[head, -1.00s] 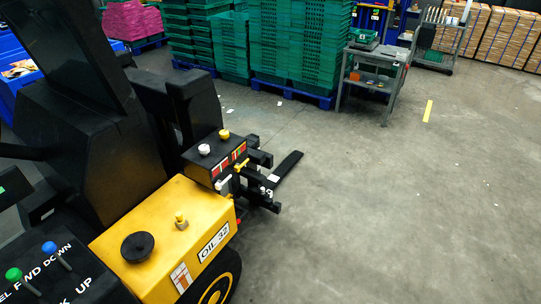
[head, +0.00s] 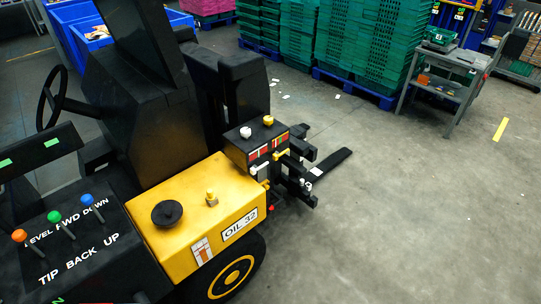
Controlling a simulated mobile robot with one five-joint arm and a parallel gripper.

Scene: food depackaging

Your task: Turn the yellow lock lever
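A black and yellow forklift fills the left half of the head view. On its black valve box (head: 262,138) a small yellow lever (head: 281,155) sticks out from the side, below red label plates. A white lever (head: 260,169) sits beside it, to the left. A white knob (head: 245,132) and a yellow knob (head: 268,120) stand on top of the box. The yellow hood (head: 225,225) carries a black round cap (head: 167,213) and a small brass-yellow fitting (head: 211,197). My gripper is not in view.
Orange, green and blue control knobs (head: 54,217) stand on the forklift's black panel at the lower left. A black fork (head: 332,164) reaches out over the floor. Green crate stacks (head: 365,45) and a grey cart (head: 447,85) stand behind. The concrete floor (head: 420,220) at right is clear.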

